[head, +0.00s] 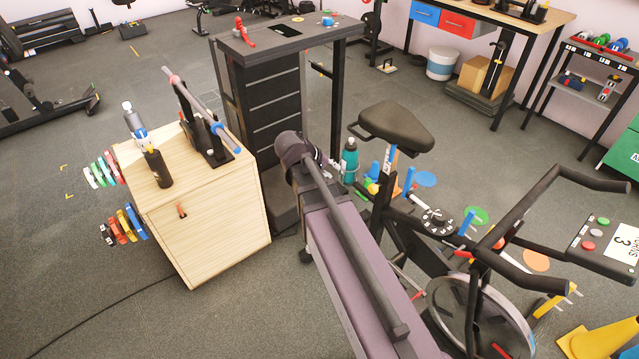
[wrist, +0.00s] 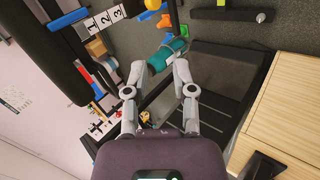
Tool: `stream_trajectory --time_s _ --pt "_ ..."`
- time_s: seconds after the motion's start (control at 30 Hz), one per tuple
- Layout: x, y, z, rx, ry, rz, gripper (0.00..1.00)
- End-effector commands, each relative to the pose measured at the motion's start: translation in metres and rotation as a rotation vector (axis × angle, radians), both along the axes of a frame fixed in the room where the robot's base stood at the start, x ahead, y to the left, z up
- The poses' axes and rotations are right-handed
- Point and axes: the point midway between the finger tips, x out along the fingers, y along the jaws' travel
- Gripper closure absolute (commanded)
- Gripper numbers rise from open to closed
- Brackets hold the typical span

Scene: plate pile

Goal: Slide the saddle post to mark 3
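The exercise bike's black saddle (head: 397,126) sits on a short upright post (head: 388,163) with a pale marked strip, right of my arm in the head view. In the wrist view a white strip numbered 1, 2, 3 (wrist: 104,19) is at the top left, beside a blue lever (wrist: 68,19). Which mark the post stands at cannot be read. My gripper (wrist: 158,70) is open and empty, its two fingers apart. It also shows small in the head view (head: 333,165), left of the post and touching nothing that I can make out.
A teal bottle (head: 349,162) stands close to my gripper; in the wrist view the bottle (wrist: 166,55) lies just past the fingertips. Blue levers (head: 409,181), a black dial (head: 437,222) and the handlebars (head: 560,210) crowd the right. A wooden cabinet (head: 215,225) stands left.

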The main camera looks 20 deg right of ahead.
Motion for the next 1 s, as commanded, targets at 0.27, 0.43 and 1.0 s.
stream_trajectory --time_s 0.27,0.43,1.0 --pt "-0.028 0.014 0.006 0.158 0.026 -0.033 0.66" --pt "-0.043 0.025 0.009 0.254 0.044 -0.052 0.66" --pt "-0.081 0.057 0.021 0.5 0.088 -0.094 0.66"
